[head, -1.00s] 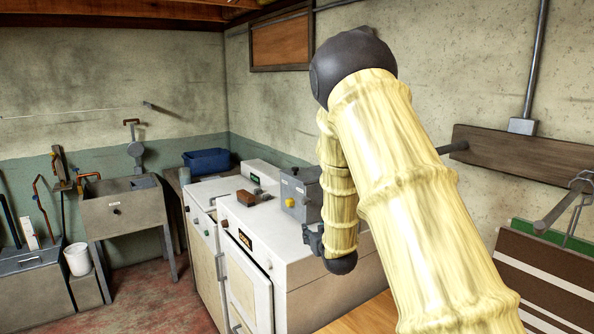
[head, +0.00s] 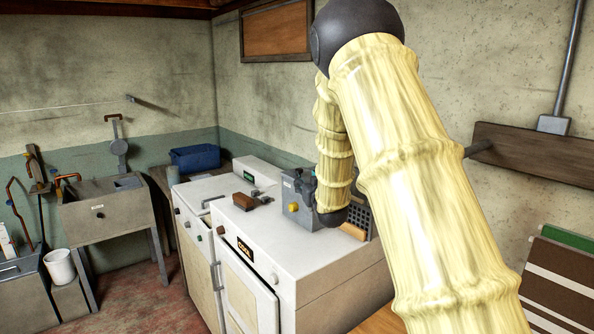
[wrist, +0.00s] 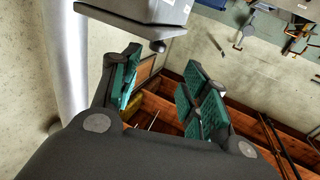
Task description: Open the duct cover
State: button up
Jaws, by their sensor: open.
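In the head view a grey metal box (head: 293,190) with a yellow knob stands on the white cabinet top. Beside it is a dark gridded panel (head: 358,218), partly hidden by my arm. I cannot tell for sure which of these carries the duct cover. In the wrist view my gripper (wrist: 165,85) is open, with teal pads apart and nothing between them. A grey box-like thing (wrist: 135,18) with a small dark knob shows just beyond the left finger. In the head view my gripper is mostly hidden behind my arm, close to the grey box.
White cabinets (head: 290,256) fill the middle. A brown block (head: 243,201) and a blue bin (head: 200,158) rest to the left. A sink (head: 103,208) and a white bucket (head: 60,266) stand farther left. A wooden wall board (head: 540,152) is at right.

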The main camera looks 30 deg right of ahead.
aim_at(300, 171)
jog(key=p+x, duration=0.1)
jog(key=x, duration=0.1)
jog(key=p+x, duration=0.1)
jog(key=x, duration=0.2)
jog(key=p+x, duration=0.1)
jog(key=x, duration=0.1)
jog(key=shift+w+d, duration=0.2)
jog(key=shift+d, duration=0.2)
jog(key=shift+p+x, duration=0.5)
jog(key=shift+x, duration=0.35)
jog(key=shift+f, duration=0.1)
jog(key=shift+c, duration=0.2)
grip_shut()
